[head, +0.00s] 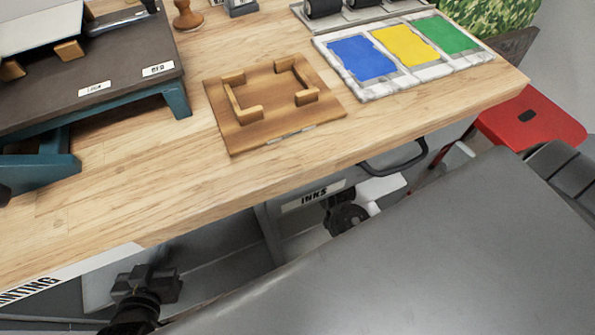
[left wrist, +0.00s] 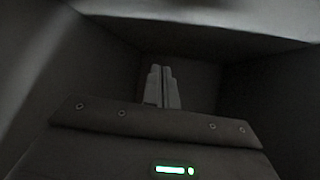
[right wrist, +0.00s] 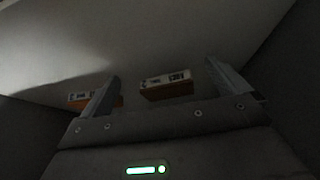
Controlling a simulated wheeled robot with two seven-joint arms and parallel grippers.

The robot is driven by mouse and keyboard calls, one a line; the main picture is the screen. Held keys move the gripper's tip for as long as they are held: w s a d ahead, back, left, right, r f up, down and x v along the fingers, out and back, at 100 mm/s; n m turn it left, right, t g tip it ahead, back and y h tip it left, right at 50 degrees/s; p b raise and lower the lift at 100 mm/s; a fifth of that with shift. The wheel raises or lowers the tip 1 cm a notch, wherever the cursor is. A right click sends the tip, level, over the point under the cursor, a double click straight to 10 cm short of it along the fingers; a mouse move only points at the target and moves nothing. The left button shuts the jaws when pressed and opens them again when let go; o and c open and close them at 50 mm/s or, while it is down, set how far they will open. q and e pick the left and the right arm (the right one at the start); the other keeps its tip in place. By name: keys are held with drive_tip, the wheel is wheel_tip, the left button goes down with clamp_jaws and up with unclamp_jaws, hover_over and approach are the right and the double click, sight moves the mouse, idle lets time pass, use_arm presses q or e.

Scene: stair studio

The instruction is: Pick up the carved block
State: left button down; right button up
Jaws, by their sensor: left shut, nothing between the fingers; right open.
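I cannot make out a carved block with certainty in any view. In the right wrist view, a brown piece with a white, black-marked face (right wrist: 166,85) shows between the fingers of my right gripper (right wrist: 161,70), which is open and empty. A similar piece (right wrist: 78,97) shows at the left, partly behind a finger. I cannot tell what these pieces are. My left gripper (left wrist: 163,70) is shut and empty in a dark space in the left wrist view. In the head view it is low, below the tabletop (head: 148,285).
On the wooden table (head: 180,185) lie a board with corner brackets (head: 243,135) and a tray with blue, yellow and green pads (head: 325,62). A dark press bed (head: 120,75) stands at the left. A red stool (head: 550,120) is at the right. The table's front strip is clear.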

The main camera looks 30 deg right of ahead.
drive_tip(key=shift+w+b, duration=0.4)
drive_tip(key=shift+w, duration=0.8)
use_arm(q)
drive_tip(key=shift+w+d+r+m+t+h, duration=0.15)
drive_tip(key=shift+w+d+r+t+h, duration=0.1)
drive_tip(key=shift+d+r+t+h, duration=0.4)
drive_tip(key=shift+w+d+r+m+t+h, duration=0.25)
drive_tip(key=shift+d+r, duration=0.25)
drive_tip(key=shift+r, duration=0.35)
drive_tip(key=shift+w+d+r+m+t+h, duration=0.1)
drive_tip(key=shift+w+d+r+t+h, duration=0.15)
drive_tip(key=shift+d+r+t, duration=0.4)
use_arm(e)
drive_tip(key=shift+w, duration=0.3)
drive_tip(key=w+b, duration=0.2)
drive_tip(key=w, duration=0.2)
drive_tip(key=shift+w+d+f+b, duration=0.1)
drive_tip(key=shift+w+d+b, duration=0.05)
drive_tip(key=shift+w+b, duration=0.15)
drive_tip(key=shift+w+f+b, duration=0.25)
drive_tip(key=shift+f+b, duration=0.1)
drive_tip(key=shift+b, duration=0.1)
use_arm(q)
wheel_tip(320, 180, up, 10)
drive_tip(key=s+d+m+t+h, duration=0.1)
drive_tip(key=d+t+h, duration=0.1)
drive_tip(key=t+h, duration=0.3)
drive_tip(key=shift+s+t, duration=0.3)
drive_tip(key=shift+t, duration=0.15)
drive_tip(key=shift+f, duration=0.1)
